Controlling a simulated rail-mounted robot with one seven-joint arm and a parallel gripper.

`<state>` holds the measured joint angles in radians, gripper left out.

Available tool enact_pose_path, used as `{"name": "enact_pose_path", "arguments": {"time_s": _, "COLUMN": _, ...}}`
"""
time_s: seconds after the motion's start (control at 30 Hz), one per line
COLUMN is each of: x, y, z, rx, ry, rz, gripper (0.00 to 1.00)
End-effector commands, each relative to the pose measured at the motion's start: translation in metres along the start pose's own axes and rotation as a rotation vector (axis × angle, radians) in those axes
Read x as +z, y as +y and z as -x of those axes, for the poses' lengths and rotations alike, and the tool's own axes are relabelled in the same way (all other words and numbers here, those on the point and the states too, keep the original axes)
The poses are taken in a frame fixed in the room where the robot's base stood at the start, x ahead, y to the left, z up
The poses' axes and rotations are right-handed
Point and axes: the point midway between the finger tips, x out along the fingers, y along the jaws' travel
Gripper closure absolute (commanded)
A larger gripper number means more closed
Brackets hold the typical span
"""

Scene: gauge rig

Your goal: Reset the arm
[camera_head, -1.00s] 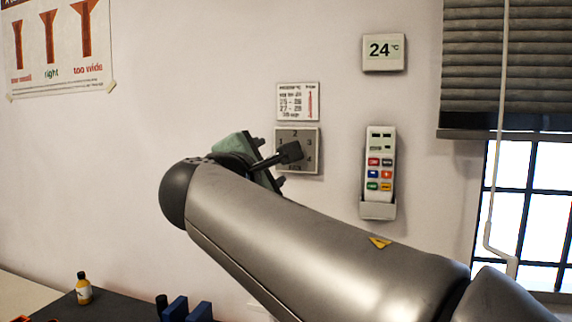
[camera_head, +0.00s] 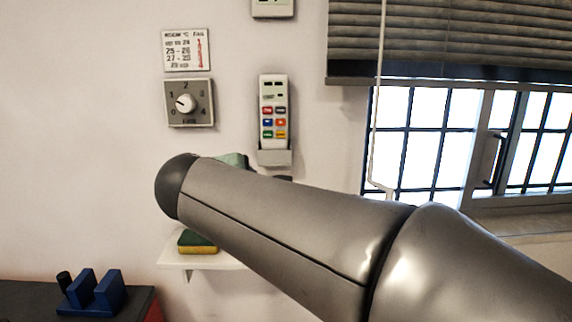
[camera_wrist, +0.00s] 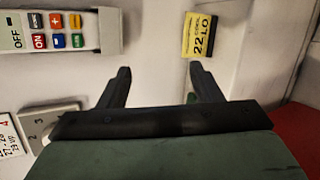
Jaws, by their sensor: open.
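My gripper (camera_wrist: 161,84) shows in the wrist view with its two dark fingers apart and nothing between them. Pale wall and a white surface show beyond the fingers. In the head view my grey arm crosses the lower middle, and its end hides most of the gripper. Only a bit of the green gripper body shows above the arm, below the wall dial (camera_head: 188,103) and the remote (camera_head: 273,112). The remote also shows in the wrist view (camera_wrist: 58,32) at upper left, clear of the fingers.
A card (camera_head: 187,50) hangs above the dial. A white shelf (camera_head: 205,262) with a green and yellow sponge (camera_head: 197,242) is below my arm. A blue block holder (camera_head: 92,290) stands at lower left. A window (camera_head: 455,140) is right. A yellow label (camera_wrist: 199,35) shows in the wrist view.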

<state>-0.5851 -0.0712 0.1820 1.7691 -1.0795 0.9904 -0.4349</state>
Motion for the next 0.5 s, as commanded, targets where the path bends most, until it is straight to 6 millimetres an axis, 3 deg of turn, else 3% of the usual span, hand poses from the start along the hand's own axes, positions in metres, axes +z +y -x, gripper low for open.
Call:
{"name": "enact_pose_path", "arguments": {"time_s": 0.03, "x": 0.028, "y": -0.024, "z": -0.011, "rx": -0.095, "ry": -0.036, "rz": -0.076, "gripper": 0.42}}
{"name": "enact_pose_path", "arguments": {"time_s": 0.13, "x": 0.073, "y": -0.085, "z": -0.027, "rx": -0.290, "ry": -0.103, "rz": -0.264, "gripper": 0.42}}
{"name": "enact_pose_path", "arguments": {"time_s": 0.23, "x": 0.114, "y": -0.150, "z": -0.028, "rx": -0.484, "ry": -0.190, "rz": -0.486, "gripper": 0.42}}
{"name": "enact_pose_path", "arguments": {"time_s": 0.4, "x": 0.161, "y": -0.256, "z": 0.000, "rx": -0.780, "ry": -0.370, "rz": -0.923, "gripper": 0.42}}
{"name": "enact_pose_path", "arguments": {"time_s": 0.5, "x": 0.170, "y": -0.301, "z": 0.023, "rx": -0.909, "ry": -0.468, "rz": -1.157, "gripper": 0.42}}
